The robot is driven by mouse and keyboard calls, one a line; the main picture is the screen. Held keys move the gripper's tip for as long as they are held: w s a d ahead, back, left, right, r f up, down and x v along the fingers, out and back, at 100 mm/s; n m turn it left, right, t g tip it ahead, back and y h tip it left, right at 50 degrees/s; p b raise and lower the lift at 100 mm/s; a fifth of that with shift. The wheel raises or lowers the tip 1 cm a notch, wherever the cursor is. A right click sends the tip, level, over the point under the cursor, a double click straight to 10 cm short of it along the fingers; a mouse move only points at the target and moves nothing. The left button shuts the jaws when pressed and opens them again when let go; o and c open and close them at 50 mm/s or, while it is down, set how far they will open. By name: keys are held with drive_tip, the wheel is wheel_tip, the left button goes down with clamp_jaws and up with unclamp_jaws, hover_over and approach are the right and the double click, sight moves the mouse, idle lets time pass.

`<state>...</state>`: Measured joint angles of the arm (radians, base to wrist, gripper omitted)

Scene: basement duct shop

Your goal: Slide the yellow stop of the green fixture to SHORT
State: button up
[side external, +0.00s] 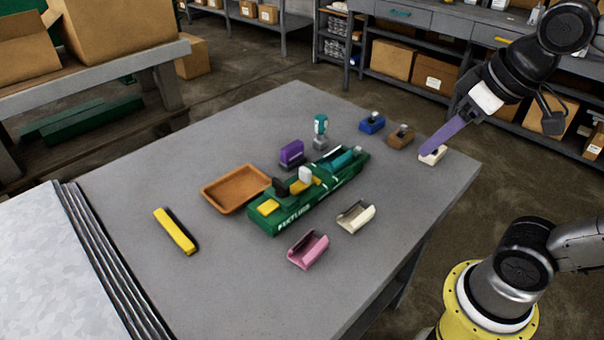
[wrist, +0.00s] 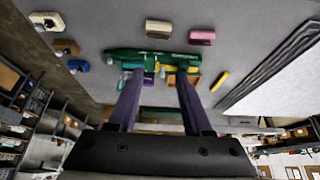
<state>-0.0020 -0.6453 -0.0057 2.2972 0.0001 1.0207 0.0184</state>
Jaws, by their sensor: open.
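The green fixture (side external: 328,190) lies on the grey table, with white lettering on its side; it also shows in the wrist view (wrist: 120,55). One yellow piece (side external: 268,207) is at its near-left end and another yellow piece (side external: 303,184) is near its middle, beside a white upright part and a dark part. I cannot tell for sure which is the stop. No SHORT mark is readable. My gripper (side external: 429,150) is raised at the table's right side, well apart from the fixture. In the wrist view its two purple fingers (wrist: 160,75) are spread and empty.
An orange tray (side external: 207,191) and a purple block (side external: 291,151) stand beside the fixture. A pink channel (side external: 308,250), a cream channel (side external: 356,217) and a yellow bar (side external: 175,231) lie around it. Blue (side external: 372,123) and brown (side external: 400,137) blocks are at the back right. The front table area is clear.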

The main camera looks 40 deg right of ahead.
drive_tip(key=w+r+g, duration=0.1)
drive_tip(key=w+r, duration=0.3)
drive_tip(key=w, duration=0.4)
drive_tip(key=g, duration=0.4)
hover_over(305, 169)
wheel_tip(305, 169, down, 12)
wheel_tip(305, 169, down, 14)
drive_tip(key=shift+r, duration=0.15)
clamp_jaws()
drive_tip(key=shift+r, duration=0.1)
